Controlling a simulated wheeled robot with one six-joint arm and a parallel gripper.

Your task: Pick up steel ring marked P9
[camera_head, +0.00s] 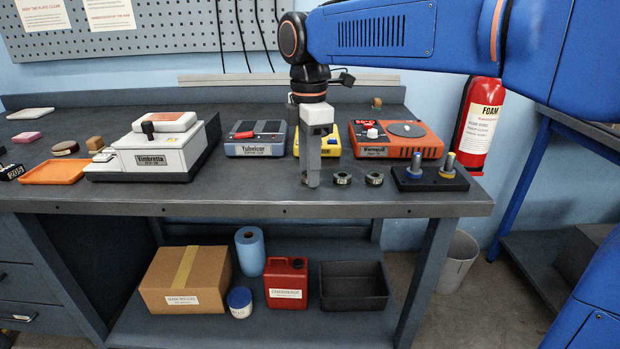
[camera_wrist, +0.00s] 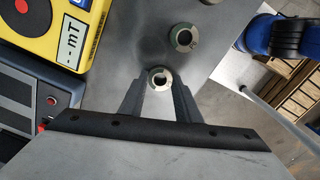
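Small steel rings with dark green bands lie in a row near the bench's front edge. In the head view, one ring (camera_head: 342,178) and another ring (camera_head: 374,178) stand clear to the right of my gripper (camera_head: 313,181). A third ring (camera_head: 304,180) is mostly hidden behind the fingers. In the wrist view, the nearest ring (camera_wrist: 160,78) sits between the two fingertips of my gripper (camera_wrist: 159,84), and a second ring (camera_wrist: 183,38) lies beyond it. My gripper is pointing down, open, with a finger on each side of the nearest ring. I cannot read P9 on any ring.
A black block with two posts (camera_head: 431,180) stands at the right end of the row. Behind are a yellow device (camera_head: 331,146), an orange device (camera_head: 392,146) and a blue-grey device (camera_head: 256,149). The bench's front edge (camera_head: 290,210) is close.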

